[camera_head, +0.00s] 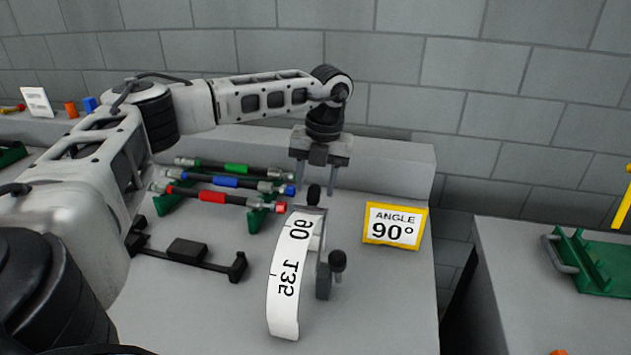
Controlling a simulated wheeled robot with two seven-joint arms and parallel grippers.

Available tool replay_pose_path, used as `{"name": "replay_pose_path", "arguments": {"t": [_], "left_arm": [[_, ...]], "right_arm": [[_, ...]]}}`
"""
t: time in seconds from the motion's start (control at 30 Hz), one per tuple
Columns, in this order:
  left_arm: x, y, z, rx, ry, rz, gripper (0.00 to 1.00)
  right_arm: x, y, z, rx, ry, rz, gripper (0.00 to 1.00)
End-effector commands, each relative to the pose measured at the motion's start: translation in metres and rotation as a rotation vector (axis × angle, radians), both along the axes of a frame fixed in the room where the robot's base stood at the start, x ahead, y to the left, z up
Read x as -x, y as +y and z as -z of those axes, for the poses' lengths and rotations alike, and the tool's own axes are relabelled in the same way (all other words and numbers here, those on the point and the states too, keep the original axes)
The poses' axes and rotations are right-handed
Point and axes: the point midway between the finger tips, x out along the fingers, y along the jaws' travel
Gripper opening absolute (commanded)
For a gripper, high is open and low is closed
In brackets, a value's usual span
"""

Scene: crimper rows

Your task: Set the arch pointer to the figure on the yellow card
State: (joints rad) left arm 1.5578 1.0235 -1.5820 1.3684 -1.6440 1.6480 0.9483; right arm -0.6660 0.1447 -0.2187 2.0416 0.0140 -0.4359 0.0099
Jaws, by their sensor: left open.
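The white curved arch scale (284,285) stands on the grey table, with the figures 90 and 135 readable on its face. A black knob (314,194) sits at the top of the arch, near the 90 mark; the pointer's exact reading is hard to tell. A second black knob (338,260) is on the stand at the arch's right. The yellow-framed card (395,226) reads "ANGLE 90°". My left gripper (318,192) is open and points down, its fingers on either side of the top knob; contact cannot be told. My right gripper is not in view.
Hoses with red, blue and green sleeves (212,196) lie on green racks left of the arch. A black fixture (187,251) lies in front of them. A raised grey ledge (390,165) runs behind. A separate table (520,285) with a green tray (597,262) stands right, across a gap.

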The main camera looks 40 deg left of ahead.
Motion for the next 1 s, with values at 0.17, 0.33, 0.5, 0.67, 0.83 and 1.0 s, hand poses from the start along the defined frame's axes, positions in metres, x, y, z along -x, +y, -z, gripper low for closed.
{"name": "replay_pose_path", "arguments": {"t": [0.17,0.33,0.5,0.67,0.83,1.0], "left_arm": [[0.0006,0.0008,0.0064,0.000,-0.001,0.000,0.47],[0.0004,0.0008,0.0065,0.000,-0.001,0.000,0.47],[0.0005,0.0009,0.0064,-0.001,-0.001,0.000,0.11],[0.0004,0.0009,0.0062,-0.001,-0.001,0.000,0.00],[-0.0006,0.0002,0.0059,-0.002,-0.002,0.001,0.00],[-0.0026,-0.0012,0.0052,-0.005,-0.006,0.004,0.00]], "right_arm": [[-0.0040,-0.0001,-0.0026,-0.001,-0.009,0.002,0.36],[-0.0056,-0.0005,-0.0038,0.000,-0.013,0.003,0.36],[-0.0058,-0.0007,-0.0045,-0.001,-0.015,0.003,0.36],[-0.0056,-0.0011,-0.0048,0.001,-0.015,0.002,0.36],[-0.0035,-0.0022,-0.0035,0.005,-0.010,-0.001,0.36],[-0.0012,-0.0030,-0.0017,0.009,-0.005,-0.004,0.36]]}}
